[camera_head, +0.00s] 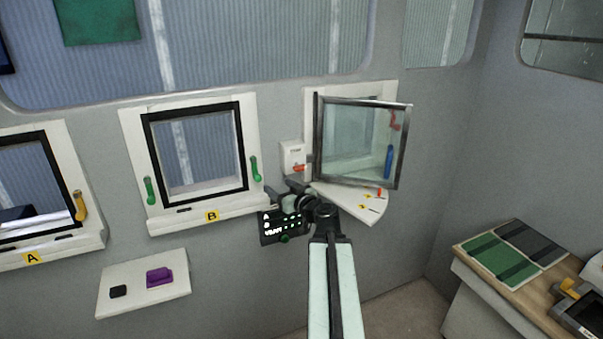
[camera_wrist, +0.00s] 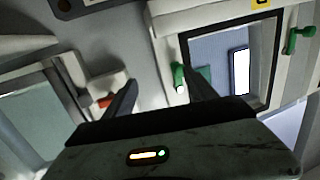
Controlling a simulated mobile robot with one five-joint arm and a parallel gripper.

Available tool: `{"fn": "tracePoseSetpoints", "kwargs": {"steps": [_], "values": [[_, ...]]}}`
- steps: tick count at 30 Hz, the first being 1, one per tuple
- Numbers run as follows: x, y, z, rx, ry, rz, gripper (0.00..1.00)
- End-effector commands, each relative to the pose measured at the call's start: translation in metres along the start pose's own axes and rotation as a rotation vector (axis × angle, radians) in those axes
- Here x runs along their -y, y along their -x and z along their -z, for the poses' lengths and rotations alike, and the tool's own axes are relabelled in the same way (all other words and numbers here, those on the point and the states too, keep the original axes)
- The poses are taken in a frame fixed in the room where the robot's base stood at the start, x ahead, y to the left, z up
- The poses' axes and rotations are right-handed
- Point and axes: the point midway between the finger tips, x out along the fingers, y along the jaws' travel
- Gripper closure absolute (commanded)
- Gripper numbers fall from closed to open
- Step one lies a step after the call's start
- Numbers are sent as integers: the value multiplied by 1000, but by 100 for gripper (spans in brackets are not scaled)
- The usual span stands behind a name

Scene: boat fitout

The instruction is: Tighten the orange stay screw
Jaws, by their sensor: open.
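A framed window (camera_head: 357,142) on the right is swung open over a white fan-shaped sill (camera_head: 345,200). A small orange-red piece (camera_head: 380,191) stands on that sill near yellow marks; it looks like the stay screw, though it is too small to be sure. A white box (camera_head: 293,155) left of the window carries another orange part (camera_head: 300,168), which also shows in the wrist view (camera_wrist: 106,101). My gripper (camera_head: 284,189) is open and empty, just below the box. In the wrist view its two fingers (camera_wrist: 160,88) stand apart with bare wall between them.
Window B (camera_head: 196,152) with green handles is to the left. A white shelf (camera_head: 140,297) holds a purple block (camera_head: 159,277). A bench (camera_head: 507,285) stands at right.

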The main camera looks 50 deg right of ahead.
Motion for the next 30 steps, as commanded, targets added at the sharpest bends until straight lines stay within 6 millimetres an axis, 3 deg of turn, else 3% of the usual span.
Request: {"fn": "tracePoseSetpoints", "kwargs": {"steps": [1, 3, 6, 14, 24, 30], "values": [[-35, 14, 6, -43, 7, -73, 35], [-66, 28, 14, -84, 17, -146, 35], [-89, 40, 20, -111, 25, -202, 35], [-94, 34, 22, -116, 28, -208, 35], [-106, -23, 29, -115, 28, -207, 35], [-107, -36, 30, -115, 28, -206, 35]]}}
